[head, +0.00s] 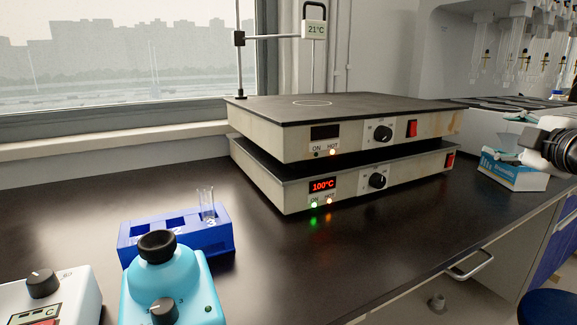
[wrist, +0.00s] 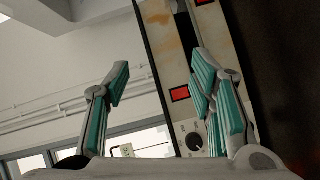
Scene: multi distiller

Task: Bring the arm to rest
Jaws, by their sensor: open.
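My gripper shows in the wrist view (wrist: 162,95) with its two teal-padded fingers spread apart and nothing between them. In the head view only part of my arm and gripper shows at the right edge, with teal finger parts (head: 506,155) in front of and above a blue and white box. Beyond the fingers in the wrist view are the stacked hot plates, seen tilted, with a red switch (wrist: 180,94) and a dial (wrist: 194,141).
Two stacked hot plates (head: 290,188) stand mid-bench; the lower reads 100°C. The blue and white box (head: 518,178) is near the bench's right edge. The front middle bench (head: 300,275) is clear.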

